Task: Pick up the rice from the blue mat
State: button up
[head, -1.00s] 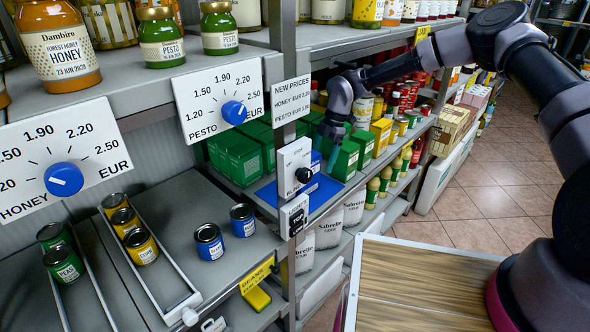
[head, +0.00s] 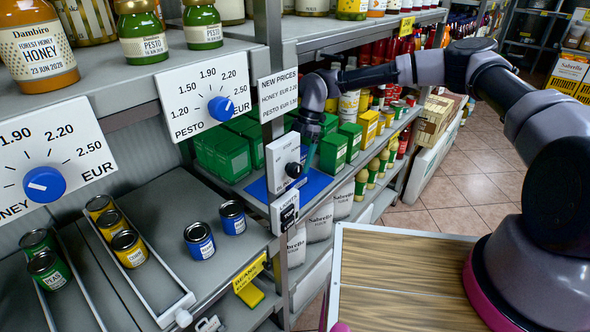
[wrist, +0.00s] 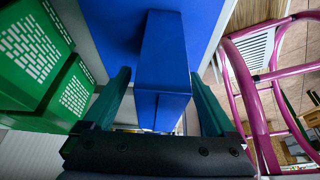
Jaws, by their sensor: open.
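The rice is a plain blue box (wrist: 165,65) in the wrist view, with no readable label. It stands between the two teal fingers of my open gripper (wrist: 163,105), with a gap at the left finger; contact at the right is unclear. The blue mat (wrist: 108,25) shows behind the box. In the head view the mat (head: 316,184) lies on the middle shelf behind the post. My gripper (head: 308,155) points down over the mat there, and the box is hidden by my gripper and the control panel.
Green boxes (head: 226,158) stand left of the mat, close to my left finger in the wrist view (wrist: 76,95). More green boxes (head: 333,152) stand to the right. The shelf post with a dark-knobbed panel (head: 283,160) is just in front. The upper shelf (head: 330,32) is above.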

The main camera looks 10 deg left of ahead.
jog(key=shift+x, duration=1.1)
grip_shut()
